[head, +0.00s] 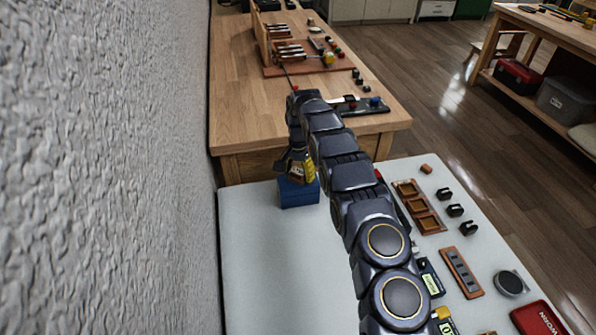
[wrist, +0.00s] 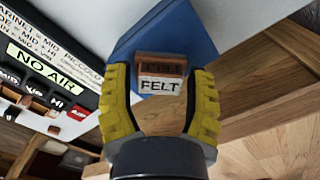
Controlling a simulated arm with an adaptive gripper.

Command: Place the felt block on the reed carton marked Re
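The felt block (wrist: 160,70) is small, brown on top, with a white face reading FELT. In the wrist view it sits between the two yellow fingers of my gripper (wrist: 160,88), very close to both; I cannot tell whether they touch it. Behind it is the blue face of a box (wrist: 148,32). In the head view my gripper (head: 298,172) points down just above this blue box (head: 299,194), which stands at the far left of the pale table. I cannot tell if the block rests on the box. No Re marking is readable.
My arm crosses the middle of the head view and hides part of the pale table (head: 262,265). To its right are a brown compartment tray (head: 419,207), several black clips and a red box reading WORN (head: 538,318). A wooden bench (head: 240,110) stands beyond; a textured wall (head: 100,170) is left.

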